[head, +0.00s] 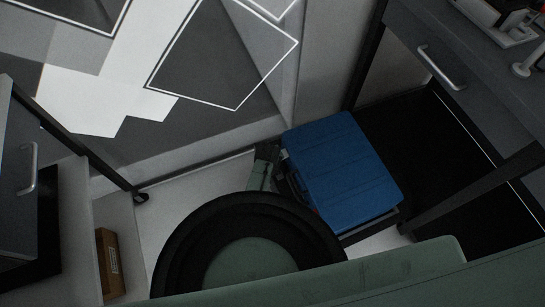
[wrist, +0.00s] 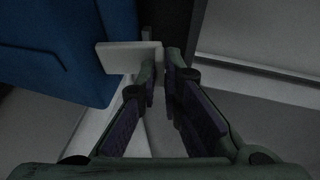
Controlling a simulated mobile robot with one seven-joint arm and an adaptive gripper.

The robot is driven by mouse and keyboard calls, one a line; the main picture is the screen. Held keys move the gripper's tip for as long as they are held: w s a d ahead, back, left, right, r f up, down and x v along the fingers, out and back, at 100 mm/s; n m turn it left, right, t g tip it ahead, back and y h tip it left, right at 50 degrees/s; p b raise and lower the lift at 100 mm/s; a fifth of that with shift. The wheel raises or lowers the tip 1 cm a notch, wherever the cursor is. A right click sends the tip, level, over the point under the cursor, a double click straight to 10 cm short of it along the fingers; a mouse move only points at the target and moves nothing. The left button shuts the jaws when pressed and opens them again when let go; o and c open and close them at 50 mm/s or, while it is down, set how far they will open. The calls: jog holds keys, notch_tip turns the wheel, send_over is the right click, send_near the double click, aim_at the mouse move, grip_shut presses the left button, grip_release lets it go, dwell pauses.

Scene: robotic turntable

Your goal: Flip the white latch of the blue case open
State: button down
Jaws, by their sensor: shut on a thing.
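The blue case (head: 340,172) lies on the floor beside a desk in the head view. It fills the upper left of the wrist view (wrist: 50,45). The white latch (wrist: 122,57) sticks out to the right from the case's side in the wrist view. My gripper (wrist: 160,72) is at the latch's outer right end, its fingers close together and shut on it. The exact contact is dark and partly hidden by the fingertips. In the head view my gripper (head: 267,155) is at the case's left edge; the latch is too small to make out there.
A desk with a drawer handle (head: 441,67) overhangs at the upper right, with dark legs close to the case. A grey cabinet (head: 20,185) stands at the left, with a brown box (head: 109,265) beside it. A wall runs behind; pale floor (head: 190,195) shows left of my gripper.

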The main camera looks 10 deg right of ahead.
jog(key=c, duration=1.7)
grip_release()
jog(key=v, duration=1.2)
